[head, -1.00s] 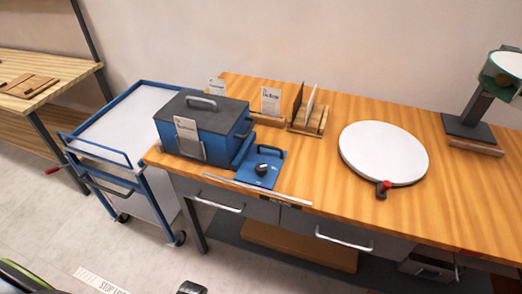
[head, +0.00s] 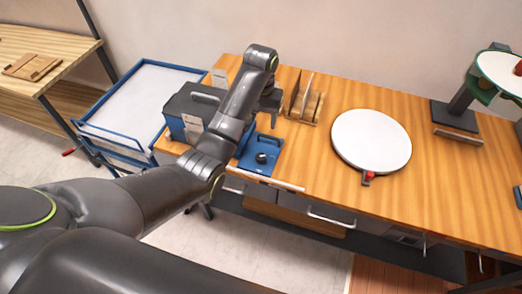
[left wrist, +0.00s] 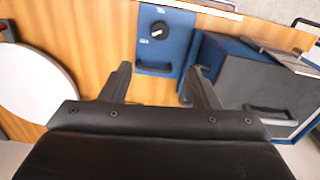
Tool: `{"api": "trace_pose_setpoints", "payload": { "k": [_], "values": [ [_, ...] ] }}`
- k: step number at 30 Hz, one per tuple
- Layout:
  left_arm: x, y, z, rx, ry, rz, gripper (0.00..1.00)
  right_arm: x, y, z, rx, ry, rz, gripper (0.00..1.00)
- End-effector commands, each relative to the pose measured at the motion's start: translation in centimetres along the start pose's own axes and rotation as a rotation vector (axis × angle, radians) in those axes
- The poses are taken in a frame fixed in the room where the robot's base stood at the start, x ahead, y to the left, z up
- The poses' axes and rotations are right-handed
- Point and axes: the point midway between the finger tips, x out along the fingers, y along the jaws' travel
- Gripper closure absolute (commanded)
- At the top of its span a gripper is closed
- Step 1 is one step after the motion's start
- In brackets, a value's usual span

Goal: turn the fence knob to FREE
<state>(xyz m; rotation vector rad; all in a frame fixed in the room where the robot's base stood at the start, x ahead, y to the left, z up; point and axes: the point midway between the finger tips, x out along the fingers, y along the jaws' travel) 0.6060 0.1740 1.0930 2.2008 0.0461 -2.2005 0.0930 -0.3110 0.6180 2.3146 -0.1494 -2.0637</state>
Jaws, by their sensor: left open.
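The fence knob (head: 261,157) is a small round black knob on a blue plate (head: 268,170) near the front edge of the wooden table. In the left wrist view the knob (left wrist: 160,29) shows a white mark across its top; the small labels around it are too small to read. My left gripper (left wrist: 160,72) is open and empty, its fingers pointing toward the blue plate and apart from the knob. In the head view my left gripper (head: 270,106) hangs above and behind the plate. My right gripper is not in view.
A blue box with a dark lid (head: 192,101) stands left of the plate, partly hidden by my arm. A wooden rack (head: 303,108) stands behind, a white round disc (head: 371,139) to the right. A blue-railed cart (head: 140,90) stands left of the table.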

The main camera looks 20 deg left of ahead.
Motion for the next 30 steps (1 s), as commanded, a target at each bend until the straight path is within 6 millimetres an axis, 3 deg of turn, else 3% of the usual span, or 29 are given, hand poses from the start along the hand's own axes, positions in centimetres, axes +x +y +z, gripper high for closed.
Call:
{"api": "trace_pose_setpoints", "payload": {
  "k": [5,17,19,30],
  "values": [
    [1.1,0.1,0.0,0.000,-0.004,-0.001,0.45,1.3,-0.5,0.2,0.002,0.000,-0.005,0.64],
    [6.4,0.1,0.0,0.001,-0.002,0.000,0.45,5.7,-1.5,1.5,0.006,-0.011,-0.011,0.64],
    [7.2,0.1,0.1,0.001,-0.009,0.000,0.45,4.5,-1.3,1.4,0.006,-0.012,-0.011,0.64],
    [14.7,0.1,0.1,0.001,-0.007,-0.001,0.45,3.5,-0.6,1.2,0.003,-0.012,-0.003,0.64]
  ]
}}
